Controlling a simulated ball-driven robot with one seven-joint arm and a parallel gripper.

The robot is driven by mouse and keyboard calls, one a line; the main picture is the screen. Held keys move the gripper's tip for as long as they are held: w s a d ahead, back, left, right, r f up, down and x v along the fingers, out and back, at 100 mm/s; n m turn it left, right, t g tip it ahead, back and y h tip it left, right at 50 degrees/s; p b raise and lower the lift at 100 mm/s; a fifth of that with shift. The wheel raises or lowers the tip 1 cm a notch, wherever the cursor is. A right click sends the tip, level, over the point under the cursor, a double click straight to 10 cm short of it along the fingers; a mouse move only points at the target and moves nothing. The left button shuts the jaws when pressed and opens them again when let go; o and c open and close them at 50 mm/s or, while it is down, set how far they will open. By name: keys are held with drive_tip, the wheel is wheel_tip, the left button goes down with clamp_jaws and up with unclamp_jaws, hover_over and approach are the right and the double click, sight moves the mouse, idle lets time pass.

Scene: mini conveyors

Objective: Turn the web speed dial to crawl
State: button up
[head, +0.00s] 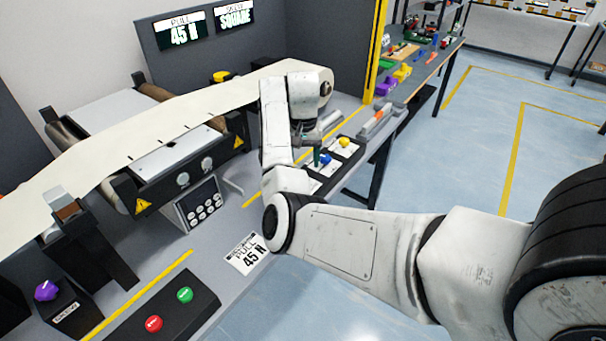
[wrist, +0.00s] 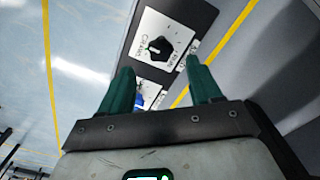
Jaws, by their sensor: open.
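The web speed dial (wrist: 158,48) is a black knob on a white plate in the wrist view, ahead of my fingertips. The lettering on its left side looks like CRAWL and that on its right like RUN. A pale mark shows on the knob; where it points is hard to tell. My gripper (wrist: 160,78) has two green fingers, spread apart with nothing held between them. In the head view my gripper (head: 318,156) is above the dark control strip, by a blue knob (head: 326,159). I cannot make out the black dial there.
A yellow knob (head: 344,142) sits on the same strip. A web machine (head: 180,155) with a cream belt stands to the left. A box with red and green buttons (head: 153,323) and a purple knob (head: 46,290) are at lower left. Open floor lies right.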

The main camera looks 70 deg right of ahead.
wheel_tip(320, 180, down, 6)
drive_tip(key=shift+r, duration=0.1)
idle(0.4)
drive_tip(key=c, duration=1)
